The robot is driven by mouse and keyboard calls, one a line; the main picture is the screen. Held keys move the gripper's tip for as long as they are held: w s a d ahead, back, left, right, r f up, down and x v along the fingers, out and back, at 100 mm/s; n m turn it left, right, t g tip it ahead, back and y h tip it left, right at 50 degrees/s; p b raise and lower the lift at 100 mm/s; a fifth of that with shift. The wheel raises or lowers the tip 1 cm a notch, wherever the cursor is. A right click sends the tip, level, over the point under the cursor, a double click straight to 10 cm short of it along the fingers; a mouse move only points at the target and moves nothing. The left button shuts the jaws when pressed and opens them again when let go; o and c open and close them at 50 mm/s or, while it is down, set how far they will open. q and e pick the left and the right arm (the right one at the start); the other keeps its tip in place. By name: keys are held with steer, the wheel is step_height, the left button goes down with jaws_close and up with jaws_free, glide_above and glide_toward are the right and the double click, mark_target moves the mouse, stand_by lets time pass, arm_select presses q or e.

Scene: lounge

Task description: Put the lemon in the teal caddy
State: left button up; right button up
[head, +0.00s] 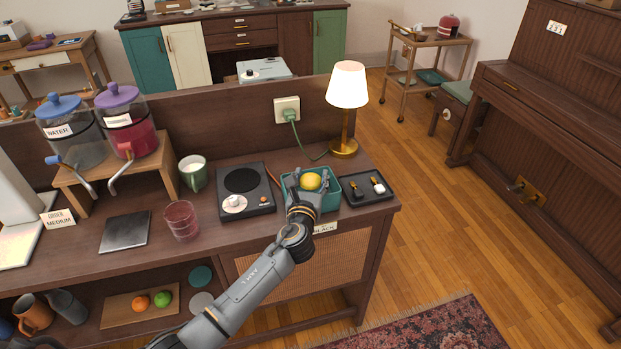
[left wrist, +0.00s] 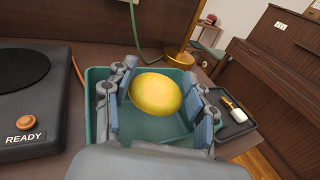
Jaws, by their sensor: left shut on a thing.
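The yellow lemon (head: 310,182) is held between the fingers of my left gripper (head: 305,189), which is shut on it. In the left wrist view the lemon (left wrist: 157,95) sits between the two blue-padded fingers of the gripper (left wrist: 160,105). The teal caddy (head: 334,199) stands on the counter directly beneath. Its teal rim and inner floor also show in the left wrist view (left wrist: 97,130). The lemon is over or inside the caddy's opening; its exact height above the floor is hard to tell. My right gripper is not in view.
A lamp (head: 347,90) stands behind. A red glass (head: 181,221) and green mug (head: 193,172) are farther left.

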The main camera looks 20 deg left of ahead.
arm_select(q)
steer(key=shift+f+b, duration=0.4)
steer(key=shift+f, duration=0.2)
steer(key=o, duration=1.2)
steer(key=shift+s, duration=0.1)
steer(key=shift+f, duration=0.1)
steer(key=shift+r+p, duration=0.4)
steer(key=shift+r, duration=0.15)
steer(key=s, duration=0.4)
steer(key=s+d, duration=0.1)
steer(key=s, duration=0.2)
steer(key=s+d+r, duration=0.1)
steer(key=s, duration=0.3)
steer(key=shift+s+r, duration=0.1)
steer(key=shift+s, duration=0.25)
